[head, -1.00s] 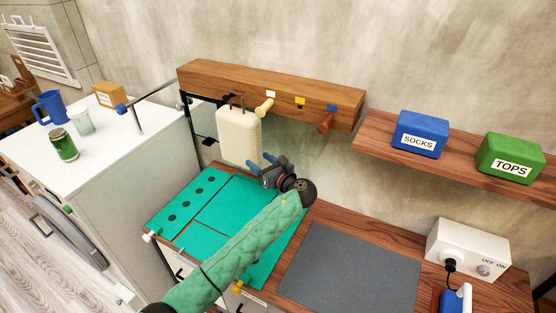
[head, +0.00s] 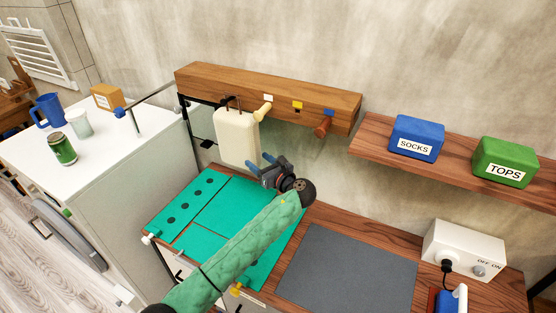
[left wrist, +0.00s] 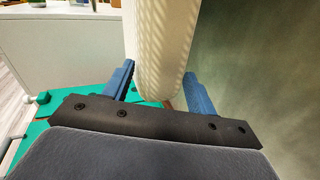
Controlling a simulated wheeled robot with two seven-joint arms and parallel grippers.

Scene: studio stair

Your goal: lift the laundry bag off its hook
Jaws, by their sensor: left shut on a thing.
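The cream laundry bag (head: 237,138) hangs upright at the left part of the wooden rail (head: 300,92), with dark straps at its top. The peg behind the straps is hidden. My left gripper (head: 260,163) reaches up to the bag's lower right part, with its blue fingers around the bottom. In the left wrist view the bag (left wrist: 160,50) stands between the two fingers, and my left gripper (left wrist: 159,78) is shut on it. The exact contact is hard to see. My right gripper is not in view.
Below lie a green mat (head: 225,205) and a grey mat (head: 345,270). A shelf at right holds a blue SOCKS box (head: 416,138) and a green TOPS box (head: 504,162).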

